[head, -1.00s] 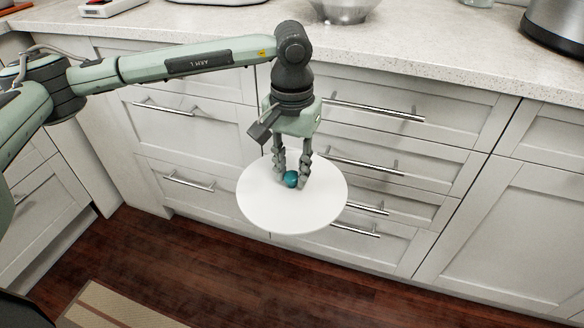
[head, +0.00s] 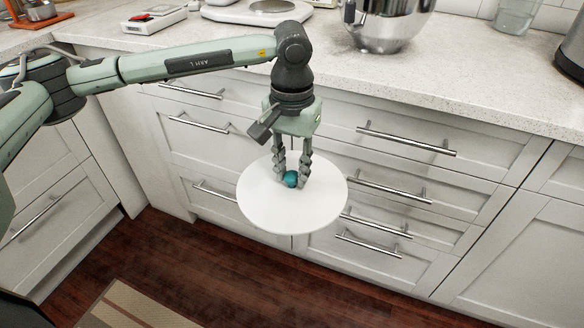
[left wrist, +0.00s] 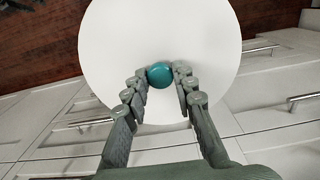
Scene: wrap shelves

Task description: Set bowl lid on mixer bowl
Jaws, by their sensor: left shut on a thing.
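The bowl lid (head: 265,205) is a flat white disc with a round teal knob (head: 291,179). My left gripper (head: 292,181) points down and is shut on the knob, holding the lid in the air in front of the drawers, below counter height. The left wrist view shows the lid (left wrist: 200,35) and the knob (left wrist: 159,75) between the two fingers. The mixer bowl (head: 388,25) is shiny metal and stands on the counter at the top, right of the gripper; its upper part is cut off by the frame. My right gripper is out of view.
The speckled counter (head: 480,95) runs across the top, with white drawers and bar handles (head: 405,139) below. A white scale (head: 257,10) stands left of the bowl, a glass (head: 516,14) and a dark appliance (head: 574,55) right. A striped rug (head: 130,306) lies on the wood floor.

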